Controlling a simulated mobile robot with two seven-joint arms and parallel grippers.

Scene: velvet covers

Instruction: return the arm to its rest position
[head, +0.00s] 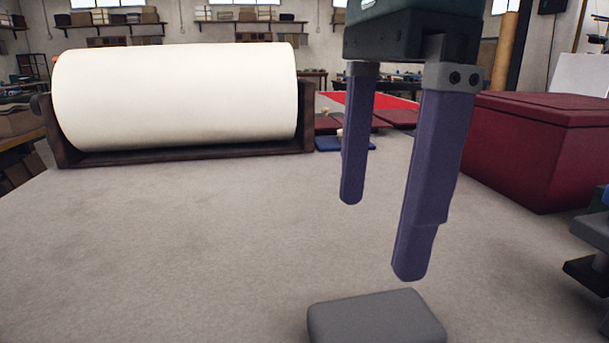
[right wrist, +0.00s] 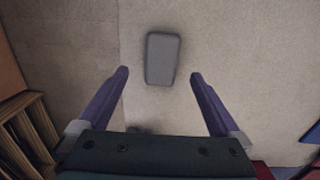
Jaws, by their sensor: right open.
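My right gripper (head: 379,240) hangs down from the top of the head view with its two purple fingers apart and nothing between them. In the right wrist view its fingers (right wrist: 160,75) are spread wide, and a grey rounded block (right wrist: 162,58) lies on the table beyond the tips. In the head view the same grey block (head: 377,320) lies at the bottom edge, partly cut off, below the fingertips and apart from them. My left gripper is not in view.
A big white roll (head: 175,97) rests in a dark cradle (head: 190,154) at the back left. A dark red box (head: 540,145) stands at the right. Behind the fingers lie a blue piece (head: 330,144) and red pieces (head: 400,118). The pale tabletop (head: 180,240) is clear at the left and centre.

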